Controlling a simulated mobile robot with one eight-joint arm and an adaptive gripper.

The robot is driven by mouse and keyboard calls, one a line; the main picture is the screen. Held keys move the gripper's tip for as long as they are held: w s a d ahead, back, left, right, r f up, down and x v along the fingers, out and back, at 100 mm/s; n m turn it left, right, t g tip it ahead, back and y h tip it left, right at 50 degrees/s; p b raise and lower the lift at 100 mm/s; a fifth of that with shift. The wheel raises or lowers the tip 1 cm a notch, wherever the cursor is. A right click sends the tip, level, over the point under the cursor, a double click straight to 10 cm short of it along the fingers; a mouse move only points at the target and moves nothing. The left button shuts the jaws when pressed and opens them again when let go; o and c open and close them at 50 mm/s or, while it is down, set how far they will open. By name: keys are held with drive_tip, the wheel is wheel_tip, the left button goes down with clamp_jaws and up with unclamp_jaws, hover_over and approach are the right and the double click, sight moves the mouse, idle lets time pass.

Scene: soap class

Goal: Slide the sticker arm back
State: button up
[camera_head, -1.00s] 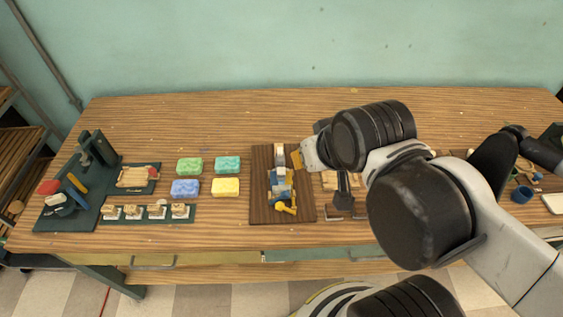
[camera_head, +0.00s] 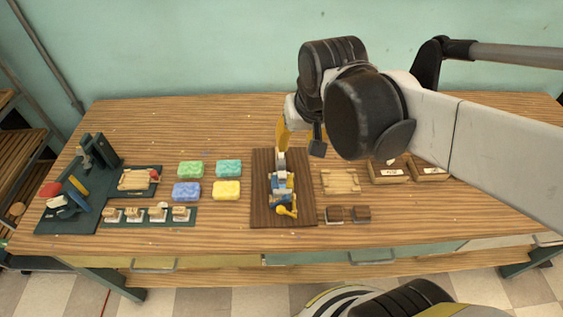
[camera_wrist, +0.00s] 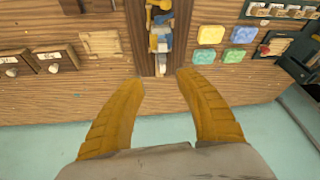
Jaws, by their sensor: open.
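The sticker device sits on a dark wooden board (camera_head: 261,205) in the middle of the table. Its sliding arm (camera_head: 281,162) is a grey-white part toward the back of the board, with blue and yellow parts (camera_head: 284,188) in front and a yellow handle (camera_head: 287,211) at the front end. The wrist view shows the device (camera_wrist: 160,30) upside down, beyond my fingertips. My gripper (camera_wrist: 159,78) is open and empty, its two yellow fingers apart. In the head view my gripper (camera_head: 283,143) is behind the device's back end. I cannot tell whether it touches the device.
Green, teal, blue and yellow soaps (camera_head: 227,190) lie left of the board. A dark green stand (camera_head: 85,225) and a row of stamps (camera_head: 181,214) are further left. A wooden tray (camera_head: 341,181), small brown blocks (camera_head: 362,214) and labelled boxes (camera_head: 390,173) lie right. The back left table is clear.

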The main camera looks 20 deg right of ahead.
sight(281, 162)
drive_tip(key=w+f+g, duration=0.1)
drive_tip(key=w+f, duration=0.2)
drive_tip(key=w+f+m+g, duration=0.1)
drive_tip(key=w+f+g, duration=0.1)
drive_tip(key=w+f, duration=0.1)
drive_tip(key=w+f+m+g, duration=0.1)
drive_tip(key=w+f, duration=0.2)
drive_tip(key=w, duration=0.1)
drive_tip(key=shift+w, duration=0.15)
wheel_tip(281, 162, down, 10)
drive_tip(key=b, duration=0.4)
clamp_jaws()
